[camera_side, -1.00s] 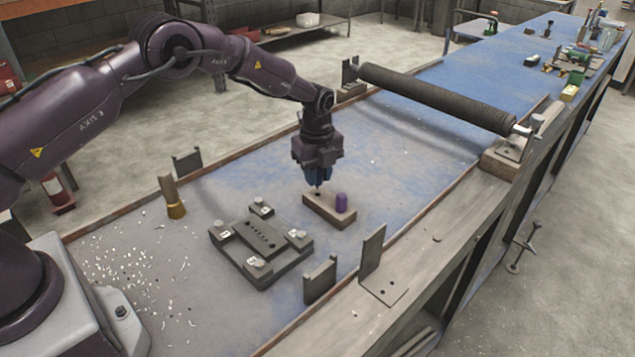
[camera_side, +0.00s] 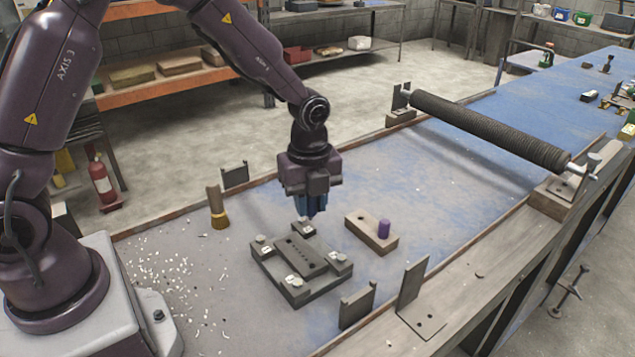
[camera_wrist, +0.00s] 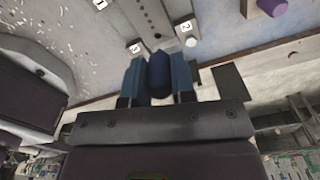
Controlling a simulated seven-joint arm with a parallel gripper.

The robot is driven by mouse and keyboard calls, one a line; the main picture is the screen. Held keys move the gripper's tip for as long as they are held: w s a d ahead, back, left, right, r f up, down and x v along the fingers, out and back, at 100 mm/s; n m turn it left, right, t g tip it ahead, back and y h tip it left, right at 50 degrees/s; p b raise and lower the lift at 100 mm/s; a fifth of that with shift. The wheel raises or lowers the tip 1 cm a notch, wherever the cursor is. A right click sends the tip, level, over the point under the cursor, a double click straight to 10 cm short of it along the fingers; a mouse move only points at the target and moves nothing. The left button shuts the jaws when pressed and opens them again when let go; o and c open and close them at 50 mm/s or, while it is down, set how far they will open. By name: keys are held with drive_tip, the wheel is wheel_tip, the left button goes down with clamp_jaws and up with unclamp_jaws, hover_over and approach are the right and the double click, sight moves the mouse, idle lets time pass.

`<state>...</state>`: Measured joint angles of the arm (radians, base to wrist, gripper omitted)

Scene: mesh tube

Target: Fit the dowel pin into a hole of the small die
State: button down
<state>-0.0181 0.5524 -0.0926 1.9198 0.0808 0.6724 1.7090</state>
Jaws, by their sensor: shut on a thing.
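My gripper (camera_side: 311,208) hangs pointing down behind the back corner of the small die, above the bench. It is shut on the dowel pin, a dark blue rounded cylinder (camera_wrist: 158,74) between the two blue fingers in the wrist view. In the side view the fingers largely hide the pin. The small die (camera_side: 268,270) is a dark grey plate with a raised middle bar (camera_side: 305,256) bearing a row of holes. Its corners carry round posts and numbered white tags. The bar's holes also show at the top of the wrist view (camera_wrist: 150,18). The pin is apart from the holes.
A wooden block (camera_side: 360,228) with an empty hole and a purple peg (camera_side: 384,229) stands right of the die. A brush (camera_side: 217,208) stands at left. Upright metal brackets (camera_side: 357,306) stand in front, near the bench edge. A mesh roller (camera_side: 490,132) spans the bench further right.

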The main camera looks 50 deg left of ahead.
sight(312, 255)
drive_tip(key=shift+s+d+f, duration=0.3)
drive_tip(key=shift+d+f, duration=0.15)
drive_tip(key=shift+f, duration=0.95)
drive_tip(key=shift+s+d+f, duration=0.3)
drive_tip(key=shift+d+f, duration=0.2)
drive_tip(key=shift+f, duration=0.85)
drive_tip(key=shift+s+d+f, duration=0.3)
drive_tip(key=shift+d+f, duration=0.15)
drive_tip(key=shift+f, duration=0.95)
drive_tip(key=shift+f, duration=0.8)
drive_tip(key=c, duration=0.9)
unclamp_jaws()
drive_tip(key=shift+o, duration=0.2)
